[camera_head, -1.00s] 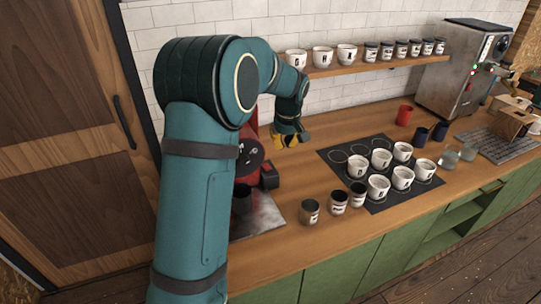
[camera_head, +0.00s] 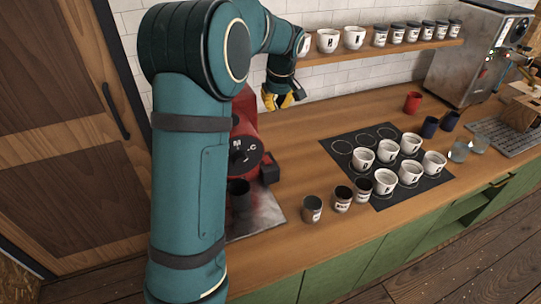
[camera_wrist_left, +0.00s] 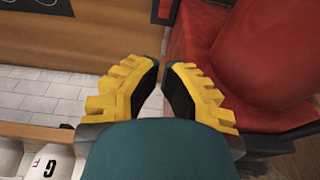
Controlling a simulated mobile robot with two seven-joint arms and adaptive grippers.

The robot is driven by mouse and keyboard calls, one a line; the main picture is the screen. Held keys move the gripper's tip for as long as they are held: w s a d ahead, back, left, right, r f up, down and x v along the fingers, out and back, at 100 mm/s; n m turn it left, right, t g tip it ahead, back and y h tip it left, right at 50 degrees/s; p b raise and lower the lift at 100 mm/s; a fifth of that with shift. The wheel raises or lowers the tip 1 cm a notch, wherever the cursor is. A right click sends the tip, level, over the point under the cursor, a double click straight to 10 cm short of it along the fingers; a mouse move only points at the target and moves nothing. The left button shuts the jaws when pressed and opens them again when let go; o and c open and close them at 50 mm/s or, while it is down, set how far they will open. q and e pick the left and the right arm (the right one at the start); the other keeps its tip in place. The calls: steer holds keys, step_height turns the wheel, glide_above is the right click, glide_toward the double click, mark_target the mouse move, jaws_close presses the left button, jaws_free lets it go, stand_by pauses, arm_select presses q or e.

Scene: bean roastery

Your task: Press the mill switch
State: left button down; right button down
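The mill (camera_head: 244,128) is a red machine with a round black face and a grey metal base plate, partly hidden behind my left arm. A small dark block with some red (camera_head: 269,169) sits at its right side; I cannot tell whether it is the switch. My left gripper (camera_head: 277,100), with yellow fingers, is above and behind the mill's right side, near the wall. In the left wrist view its fingers (camera_wrist_left: 164,76) show a narrow empty gap, and a large red surface (camera_wrist_left: 258,60), likely the mill, fills the upper right. My right gripper is not in view.
Several dark cups (camera_head: 342,198) stand on the counter right of the mill. White cups (camera_head: 388,151) stand on a black mat (camera_head: 425,183). A wall shelf (camera_head: 375,50) holds more cups and jars. The wood right of the mill (camera_head: 300,150) is clear.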

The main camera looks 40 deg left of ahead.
mark_target(269, 157)
arm_select(q)
steer(key=x, duration=1.5)
steer(key=b+x, duration=0.1)
steer(key=x, duration=0.6)
steer(key=shift+s+d+f, duration=0.3)
steer(key=shift+f, duration=0.05)
steer(key=shift+d+f, duration=0.1)
steer(key=shift+f, duration=0.6)
steer(key=shift+s+d+f+b, duration=0.1)
steer(key=shift+d+f+b, duration=0.05)
steer(key=shift+f+b, duration=0.35)
steer(key=shift+r, duration=0.1)
steer(key=shift+w+a+r, duration=0.25)
steer(key=shift+w+a, duration=0.1)
steer(key=shift+a, duration=0.35)
steer(key=shift+r, duration=0.1)
